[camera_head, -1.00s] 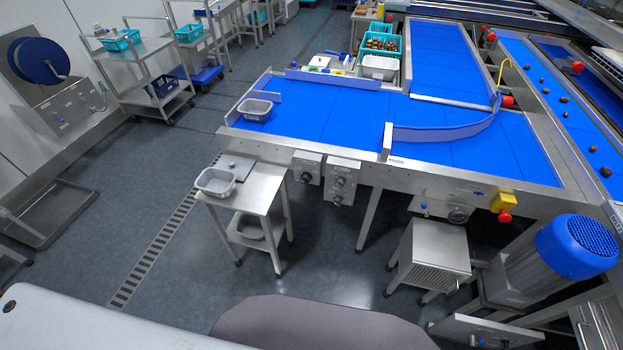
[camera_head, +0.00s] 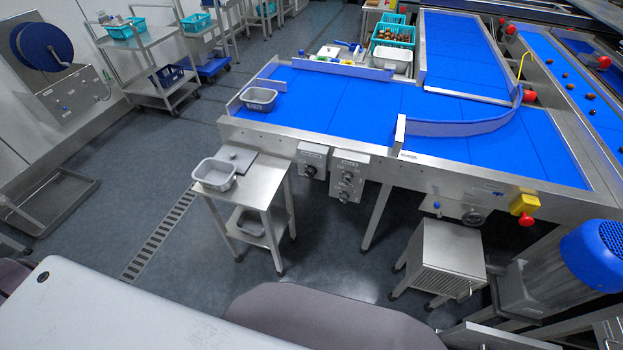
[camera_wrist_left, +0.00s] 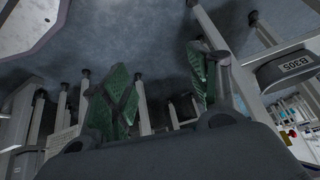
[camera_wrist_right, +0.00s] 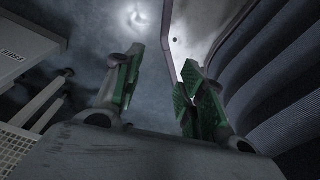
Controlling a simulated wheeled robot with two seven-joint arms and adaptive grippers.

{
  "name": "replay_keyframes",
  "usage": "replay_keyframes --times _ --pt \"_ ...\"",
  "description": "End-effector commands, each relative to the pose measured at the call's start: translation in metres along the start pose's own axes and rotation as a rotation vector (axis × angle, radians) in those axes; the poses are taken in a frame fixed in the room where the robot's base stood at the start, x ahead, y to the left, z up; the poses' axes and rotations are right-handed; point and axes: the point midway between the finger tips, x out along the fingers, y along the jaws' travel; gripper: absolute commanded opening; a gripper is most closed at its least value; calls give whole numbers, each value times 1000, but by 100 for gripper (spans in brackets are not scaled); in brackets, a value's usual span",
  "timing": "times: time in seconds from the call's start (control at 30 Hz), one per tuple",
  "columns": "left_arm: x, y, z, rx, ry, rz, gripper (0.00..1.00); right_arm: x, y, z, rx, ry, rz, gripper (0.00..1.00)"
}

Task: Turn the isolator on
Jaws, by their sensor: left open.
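Grey control boxes hang on the front of the blue conveyor: a smaller box with a dark knob (camera_head: 313,160) and a taller box with several knobs (camera_head: 347,178). A yellow box with a red knob (camera_head: 524,206) sits further right on the same frame. The labels are too small to read, so I cannot tell which one is the isolator. My left gripper (camera_wrist_left: 162,85) is open and empty in its wrist view, with green pads apart. My right gripper (camera_wrist_right: 158,85) is also open and empty. Neither gripper shows in the head view.
A small steel table (camera_head: 262,185) with a grey tub (camera_head: 214,174) stands before the conveyor (camera_head: 345,110). A vented steel cabinet (camera_head: 440,258) and a blue motor (camera_head: 603,252) stand at right. A wall panel with a blue reel (camera_head: 42,47) is at left. Floor at left is open.

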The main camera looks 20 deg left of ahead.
Motion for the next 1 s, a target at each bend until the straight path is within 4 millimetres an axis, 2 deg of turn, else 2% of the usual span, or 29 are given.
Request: replay_keyframes --times 0.03,0.1,0.43,0.73,1.0 --pt "8 -1 -11 0 28 -4 60 8 0 -4 0 4 0 40" --pt "13 -2 -30 0 66 -9 60 12 0 -10 1 5 -1 40" --pt "23 -13 -114 6 244 -38 60 26 -2 -38 2 17 -3 40" --pt "18 -24 -186 9 403 -69 60 35 -3 -62 4 27 -5 40" --pt "1 -36 -246 16 547 -102 60 41 -4 -82 5 37 -7 40"
